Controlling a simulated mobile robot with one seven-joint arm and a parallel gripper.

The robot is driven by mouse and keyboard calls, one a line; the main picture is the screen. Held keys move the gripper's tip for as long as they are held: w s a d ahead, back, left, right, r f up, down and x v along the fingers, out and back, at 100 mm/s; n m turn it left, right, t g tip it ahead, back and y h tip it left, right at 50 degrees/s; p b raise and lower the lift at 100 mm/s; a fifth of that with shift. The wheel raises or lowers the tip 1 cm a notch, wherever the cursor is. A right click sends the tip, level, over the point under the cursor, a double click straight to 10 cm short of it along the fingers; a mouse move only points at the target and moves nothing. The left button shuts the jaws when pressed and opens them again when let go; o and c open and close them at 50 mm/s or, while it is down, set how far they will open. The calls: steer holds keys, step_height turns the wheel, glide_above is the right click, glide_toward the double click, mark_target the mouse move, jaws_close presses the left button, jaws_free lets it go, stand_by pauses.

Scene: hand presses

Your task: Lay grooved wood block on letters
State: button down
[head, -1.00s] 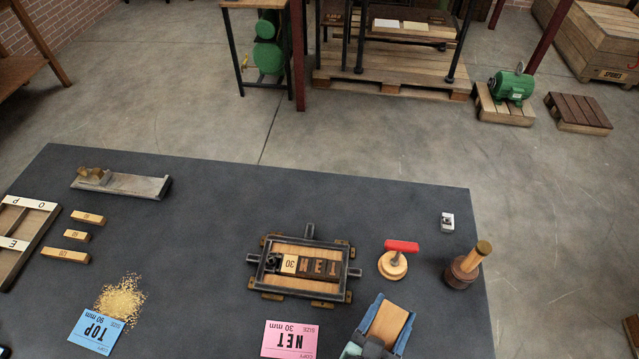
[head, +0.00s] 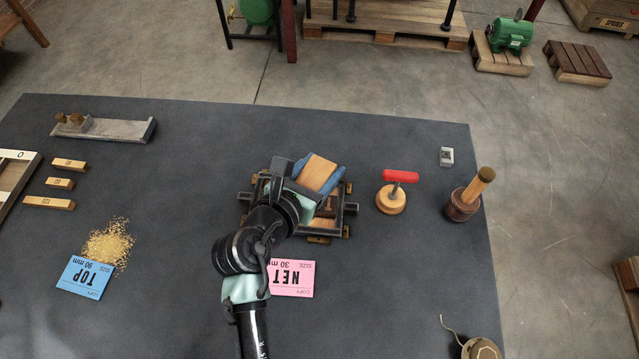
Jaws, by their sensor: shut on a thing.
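My gripper (head: 317,178) is over the dark metal frame (head: 349,208), shut on the pale wood block (head: 321,170) between its blue fingers. The block looks tilted in the head view and covers the frame's upper right part. I cannot tell whether it touches anything below, and its grooves do not show clearly. A strip of wood shows at the frame's lower right.
A red-handled wooden tool (head: 391,198) and a dark pot with a wooden handle (head: 464,202) stand right of the frame.

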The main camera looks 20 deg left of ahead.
mark_target(320, 182)
step_height(320, 182, down, 4)
steer(key=shift+f+b, duration=0.2)
steer(key=shift+b, duration=0.2)
steer(key=shift+c, duration=0.6)
jaws_free()
steer(key=shift+r, duration=0.15)
steer(key=v, duration=1.2)
